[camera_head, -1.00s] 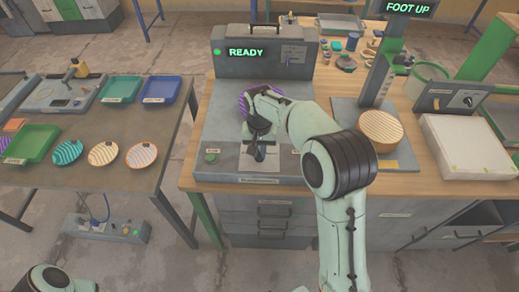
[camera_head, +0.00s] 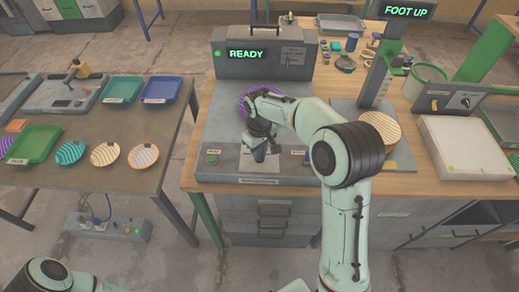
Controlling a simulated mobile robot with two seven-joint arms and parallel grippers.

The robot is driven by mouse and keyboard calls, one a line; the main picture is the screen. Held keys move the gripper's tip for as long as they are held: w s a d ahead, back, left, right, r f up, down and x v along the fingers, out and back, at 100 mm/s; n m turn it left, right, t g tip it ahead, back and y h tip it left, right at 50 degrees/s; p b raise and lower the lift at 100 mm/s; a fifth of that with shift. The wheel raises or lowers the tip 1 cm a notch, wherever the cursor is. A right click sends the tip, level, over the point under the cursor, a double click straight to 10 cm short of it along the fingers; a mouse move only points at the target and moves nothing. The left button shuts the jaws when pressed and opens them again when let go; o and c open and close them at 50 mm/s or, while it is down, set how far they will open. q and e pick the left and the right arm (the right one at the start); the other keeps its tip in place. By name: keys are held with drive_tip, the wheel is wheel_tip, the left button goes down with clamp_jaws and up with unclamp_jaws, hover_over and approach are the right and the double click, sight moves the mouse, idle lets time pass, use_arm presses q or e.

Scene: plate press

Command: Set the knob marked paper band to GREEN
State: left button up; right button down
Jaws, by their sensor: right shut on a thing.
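My right gripper (camera_head: 259,150) reaches down onto the front control strip of the grey press (camera_head: 226,165). It is shut on a small knob there, and fingers and wrist hide most of that knob. I cannot read its label or the colour it points to. A purple striped plate (camera_head: 245,97) shows behind my right wrist. The press display (camera_head: 247,54) reads READY with a green light. Only part of my left arm shows at the bottom left; its gripper is out of view.
A striped stack (camera_head: 381,128) and a white block (camera_head: 464,146) lie on the right bench. The left table holds green (camera_head: 34,143) and blue (camera_head: 160,89) trays and several striped plates.

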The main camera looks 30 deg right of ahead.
use_arm(q)
drive_tip(key=shift+w+r, duration=0.4)
use_arm(e)
drive_tip(key=shift+n, duration=1.7)
drive_tip(key=c, duration=1.1)
unclamp_jaws()
drive_tip(key=shift+c, duration=0.2)
drive_tip(key=shift+r, duration=0.1)
use_arm(q)
drive_tip(key=shift+w+r+p, duration=1)
drive_tip(key=shift+w, duration=0.2)
use_arm(e)
wheel_tip(320, 180, up, 13)
drive_tip(key=shift+r, duration=0.15)
